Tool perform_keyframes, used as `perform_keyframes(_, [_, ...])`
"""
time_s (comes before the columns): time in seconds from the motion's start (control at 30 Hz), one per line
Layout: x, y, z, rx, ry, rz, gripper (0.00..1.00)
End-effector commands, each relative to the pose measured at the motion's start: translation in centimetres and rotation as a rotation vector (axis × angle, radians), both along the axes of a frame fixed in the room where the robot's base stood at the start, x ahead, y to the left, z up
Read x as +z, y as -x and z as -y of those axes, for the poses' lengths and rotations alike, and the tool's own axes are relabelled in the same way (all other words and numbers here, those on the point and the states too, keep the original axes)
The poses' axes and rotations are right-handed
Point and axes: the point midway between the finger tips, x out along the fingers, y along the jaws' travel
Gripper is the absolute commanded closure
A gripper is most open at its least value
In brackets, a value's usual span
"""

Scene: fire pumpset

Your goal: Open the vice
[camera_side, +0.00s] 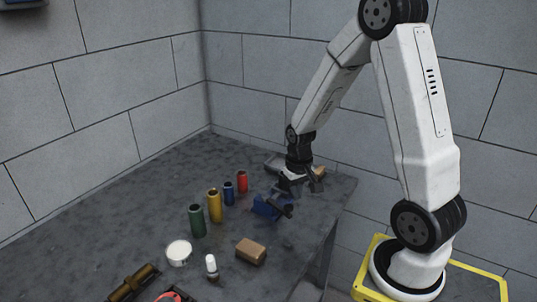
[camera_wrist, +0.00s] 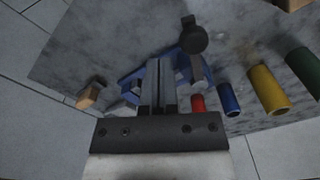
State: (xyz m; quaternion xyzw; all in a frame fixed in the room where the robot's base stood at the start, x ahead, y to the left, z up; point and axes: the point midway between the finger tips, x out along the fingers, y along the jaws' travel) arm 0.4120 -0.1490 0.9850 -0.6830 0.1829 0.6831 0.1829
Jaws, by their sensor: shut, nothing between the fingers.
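The blue vice (camera_side: 266,207) sits on the grey table near its right edge, with a dark handle (camera_side: 287,210) on its right side. In the wrist view the blue vice (camera_wrist: 205,72) lies behind and around my fingers, and its dark round-ended handle (camera_wrist: 193,40) points up. My gripper (camera_side: 290,188) is just behind and above the vice in the side view, pointing down. In the wrist view my gripper (camera_wrist: 158,65) is shut and empty, its fingers hiding the vice's middle. I cannot tell whether they touch it or how far apart its jaws are.
Red (camera_side: 242,181), blue (camera_side: 229,193), yellow (camera_side: 214,205) and green (camera_side: 197,220) cylinders stand left of the vice. A brown block (camera_side: 251,251), white-topped bottle (camera_side: 211,267) and white round container (camera_side: 179,253) are nearer. A grey tray (camera_side: 275,164) lies behind my gripper.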

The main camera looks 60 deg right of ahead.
Motion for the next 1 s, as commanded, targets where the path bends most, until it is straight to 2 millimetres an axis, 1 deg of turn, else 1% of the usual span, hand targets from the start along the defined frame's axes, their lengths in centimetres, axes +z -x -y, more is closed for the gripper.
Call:
perform_keyframes(0.33, [-0.2, 0.0, 0.0, 0.0, 0.0, -0.001, 1.0])
perform_keyframes(1.0, [-1.6, 0.0, 0.0, 0.0, 0.0, -0.001, 1.0])
